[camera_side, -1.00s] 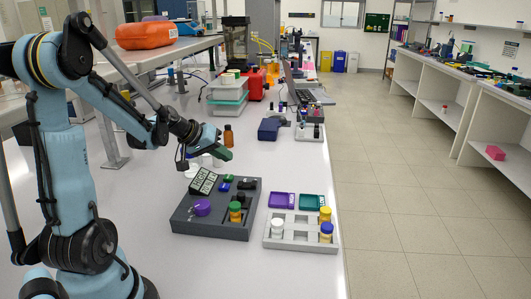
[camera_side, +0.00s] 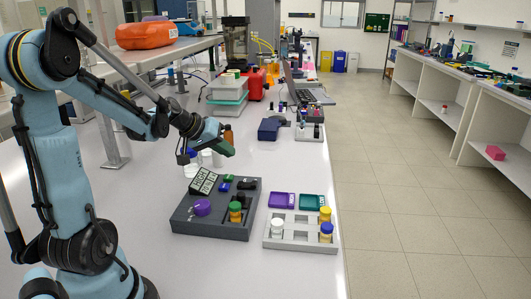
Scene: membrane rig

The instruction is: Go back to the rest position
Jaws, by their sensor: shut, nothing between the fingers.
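My gripper (camera_side: 222,148) is shut and empty. It hangs in the air behind and above the dark grey tray (camera_side: 212,229), apart from everything on it. The tray holds a purple round piece (camera_side: 202,207), a dark block with light markings (camera_side: 203,181), a green-and-orange capped vial (camera_side: 235,211) and small blue, green and black pieces. To its right a light grey rack (camera_side: 300,246) holds a white jar (camera_side: 278,227), yellow- and blue-capped jars (camera_side: 326,231), and purple (camera_side: 281,200) and green (camera_side: 312,202) flat pieces.
A brown bottle (camera_side: 228,134) stands right behind my gripper. White containers (camera_side: 206,160) stand below it, partly hidden. A dark blue box (camera_side: 270,128) and a laptop (camera_side: 300,90) are farther back.

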